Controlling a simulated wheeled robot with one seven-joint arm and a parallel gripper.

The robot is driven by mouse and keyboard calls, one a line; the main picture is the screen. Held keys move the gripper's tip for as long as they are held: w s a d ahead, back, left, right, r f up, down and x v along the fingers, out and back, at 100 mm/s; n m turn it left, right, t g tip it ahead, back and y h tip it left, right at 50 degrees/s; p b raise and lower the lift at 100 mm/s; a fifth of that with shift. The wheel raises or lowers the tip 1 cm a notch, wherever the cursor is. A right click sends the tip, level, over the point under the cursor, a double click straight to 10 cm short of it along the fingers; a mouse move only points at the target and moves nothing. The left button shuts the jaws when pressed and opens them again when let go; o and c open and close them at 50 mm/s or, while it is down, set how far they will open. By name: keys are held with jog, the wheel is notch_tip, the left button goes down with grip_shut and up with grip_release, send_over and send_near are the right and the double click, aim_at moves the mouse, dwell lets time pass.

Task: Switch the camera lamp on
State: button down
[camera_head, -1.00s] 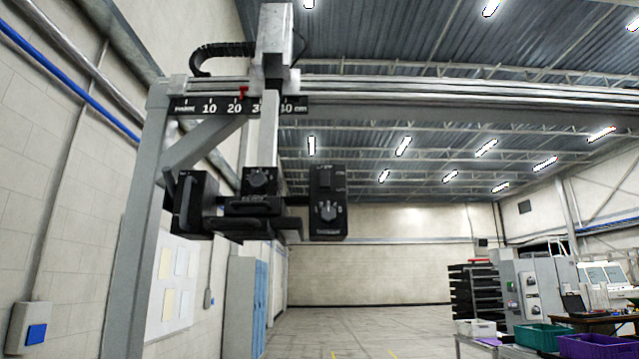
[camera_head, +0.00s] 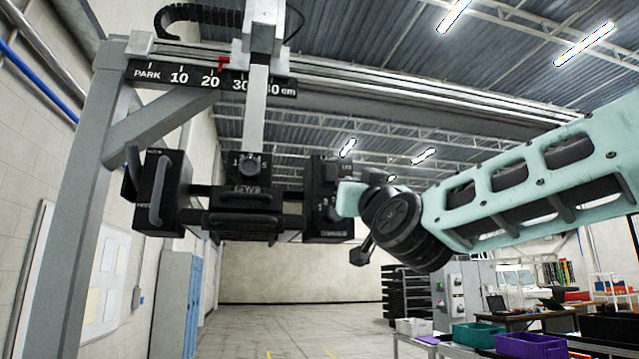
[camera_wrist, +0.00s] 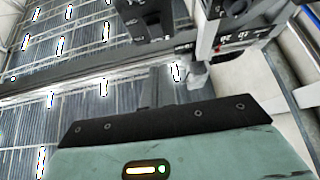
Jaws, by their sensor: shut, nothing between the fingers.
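A black camera rig hangs on a grey post from the gantry. Its right box (camera_head: 322,175) has a knob on its face, partly covered by my arm's end. The middle unit has a round knob (camera_head: 249,166) and a handle bar (camera_head: 243,227) below. The left box (camera_head: 163,190) has a vertical handle. I cannot read which part is the lamp, or whether it is lit. My gripper is shut and empty; in the wrist view its fingers (camera_wrist: 155,82) point toward a dark box with a knob (camera_wrist: 148,18). In the head view its fingertips are hidden or too small to make out. Contact is unclear.
The gantry beam carries a centimetre scale (camera_head: 200,80) with a red pointer (camera_head: 223,63). A grey upright (camera_head: 88,210) stands left. Green (camera_head: 476,334) and purple (camera_head: 530,346) bins sit low at right. Open floor lies beneath the rig.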

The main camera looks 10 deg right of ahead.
jog(key=shift+d+r+h, duration=0.25)
jog(key=shift+r+h, duration=0.15)
jog(key=shift+r, duration=0.1)
jog(key=p, duration=0.7)
send_near(332, 173)
notch_tip(332, 173, up, 4)
jog(key=w+p, duration=0.2)
jog(key=w, duration=0.2)
jog(key=shift+f, duration=0.15)
jog(key=shift+w+d+f+p, duration=0.1)
jog(key=shift+w+f+p, duration=0.2)
jog(key=shift+w, duration=0.2)
jog(key=shift+f+t+b, duration=0.1)
jog(key=shift+t+b, duration=0.2)
jog(key=shift+b, duration=0.05)
